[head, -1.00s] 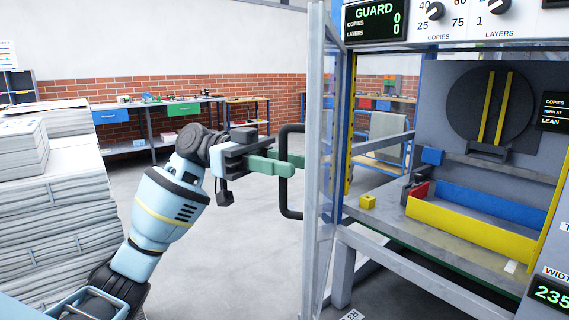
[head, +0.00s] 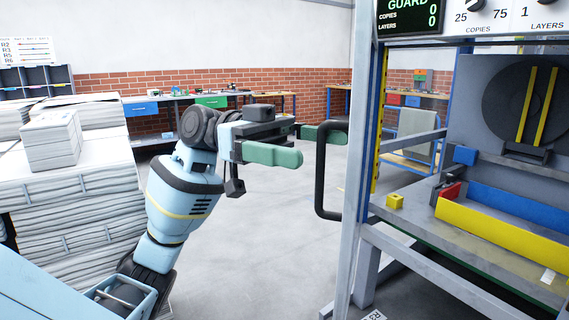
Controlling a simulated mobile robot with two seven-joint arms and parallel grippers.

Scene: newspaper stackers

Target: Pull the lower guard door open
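The guard door (head: 359,170) is a tall grey-framed panel seen almost edge-on beside the stacker. No panel shows across the stacker's bay to its right. Its black D-shaped handle (head: 320,175) sticks out to the left. My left gripper (head: 320,146) is level with the upper part of the handle. Its green fingers are spread apart and hold nothing. The near fingertip ends just left of the handle's upright bar. The far finger reaches past that bar in the picture; whether it touches is unclear. My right gripper is out of view.
The stacker bay holds a yellow-fronted tray (head: 500,228) and a small yellow block (head: 395,201). The counter display (head: 408,16) reads GUARD. Newspaper stacks (head: 75,215) stand at the left, close to my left arm. Grey floor between stacks and door is clear.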

